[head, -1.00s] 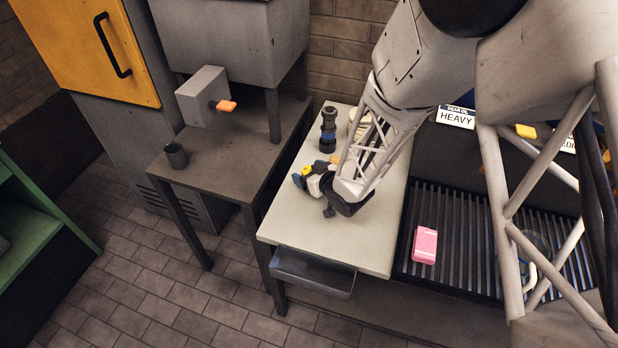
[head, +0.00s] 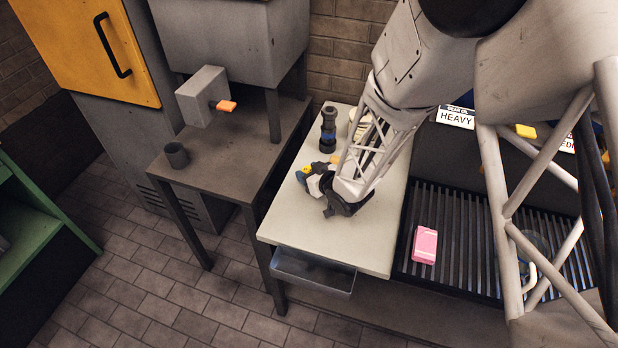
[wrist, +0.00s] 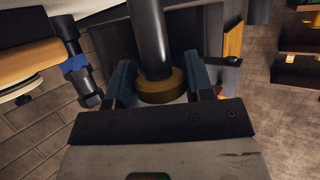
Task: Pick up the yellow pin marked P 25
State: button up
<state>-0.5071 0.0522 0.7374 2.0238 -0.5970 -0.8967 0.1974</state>
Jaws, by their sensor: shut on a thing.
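My gripper (head: 310,177) is low over the left part of the pale tabletop (head: 300,235) in the head view. In the wrist view its two blue-grey fingers (wrist: 160,78) stand on either side of a dark round shaft with a dull yellow collar, the yellow pin (wrist: 161,91). They are shut on it. In the head view only a small yellow bit shows at the fingers, and most of the pin is hidden. No P 25 mark is legible. I cannot tell whether the pin is clear of the tabletop.
A black cylindrical part with a blue band (head: 328,130) stands behind my gripper. A grey drawer (head: 312,272) sticks out under the tabletop's front. A pink block (head: 425,245) lies on the ribbed dark tray (head: 455,215) to the right. The tabletop's front is clear.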

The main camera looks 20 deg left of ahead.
jog(key=shift+r, duration=0.15)
jog(key=shift+r, duration=0.7)
notch_tip(320, 180, up, 2)
jog(key=s+d, duration=0.3)
jog(key=s, duration=0.1)
jog(key=s+d+r, duration=0.1)
jog(key=s+d, duration=0.2)
jog(key=s, duration=0.1)
jog(key=s+d, duration=0.3)
jog(key=s, duration=0.2)
jog(key=shift+s+r, duration=0.1)
jog(key=shift+r, duration=0.05)
